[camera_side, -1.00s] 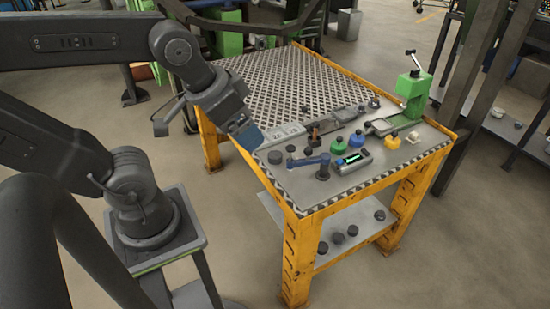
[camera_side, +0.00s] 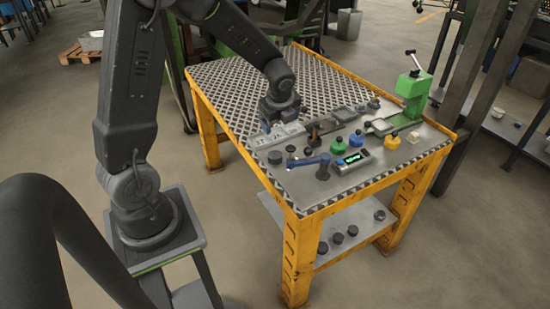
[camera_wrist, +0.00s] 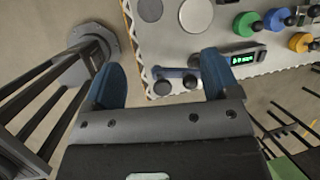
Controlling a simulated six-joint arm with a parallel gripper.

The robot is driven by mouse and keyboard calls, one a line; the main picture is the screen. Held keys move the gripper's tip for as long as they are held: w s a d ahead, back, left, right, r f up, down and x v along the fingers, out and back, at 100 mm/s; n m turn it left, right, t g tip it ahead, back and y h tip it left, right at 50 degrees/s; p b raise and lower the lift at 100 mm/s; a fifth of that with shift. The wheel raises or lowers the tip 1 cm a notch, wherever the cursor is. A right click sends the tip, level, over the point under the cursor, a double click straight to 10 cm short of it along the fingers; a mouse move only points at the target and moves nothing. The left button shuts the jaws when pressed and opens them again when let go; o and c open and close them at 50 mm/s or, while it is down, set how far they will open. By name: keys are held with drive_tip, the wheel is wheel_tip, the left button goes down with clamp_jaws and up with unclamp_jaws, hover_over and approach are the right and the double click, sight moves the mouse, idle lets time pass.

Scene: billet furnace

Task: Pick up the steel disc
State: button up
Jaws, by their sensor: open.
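In the wrist view, a light grey round disc (camera_wrist: 196,14), which looks like the steel disc, lies flat on the bench top near the upper picture edge. A darker disc (camera_wrist: 150,10) lies to its left. In the side view, two small round discs show near the bench's left edge, one at the left (camera_side: 275,157) and one just right of it (camera_side: 291,149); I cannot tell there which is the steel one. My gripper (camera_wrist: 162,60) is open and empty, its blue fingers spread. In the side view, my gripper (camera_side: 266,126) is over the bench's left side, behind the discs.
A blue-handled tool (camera_side: 310,160) lies in front of the discs, beside a lit display box (camera_side: 352,162). Green (camera_side: 338,145) and yellow (camera_side: 393,141) knobbed pieces and a green press (camera_side: 413,90) stand further right. Pale numbered blocks (camera_side: 278,134) are close by my gripper. The perforated bench area (camera_side: 250,85) behind is clear.

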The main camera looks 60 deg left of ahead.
sight(275, 155)
drive_tip(key=a+f+m, duration=0.1)
drive_tip(key=f, duration=0.1)
drive_tip(key=w+a+f+m, duration=0.1)
drive_tip(key=a+f+m, duration=0.1)
drive_tip(key=f, duration=0.1)
drive_tip(key=a+f+m, duration=0.1)
drive_tip(key=f, duration=0.1)
drive_tip(key=shift+w+a+f+m+g, duration=0.15)
drive_tip(key=shift+f+m+g, duration=0.15)
drive_tip(key=shift+g, duration=0.1)
wheel_tip(275, 155, down, 3)
drive_tip(key=shift+f, duration=1.15)
drive_tip(key=shift+d+x, duration=0.2)
drive_tip(key=shift+x, duration=2)
drive_tip(key=c, duration=1.3)
drive_tip(key=shift+o, duration=0.2)
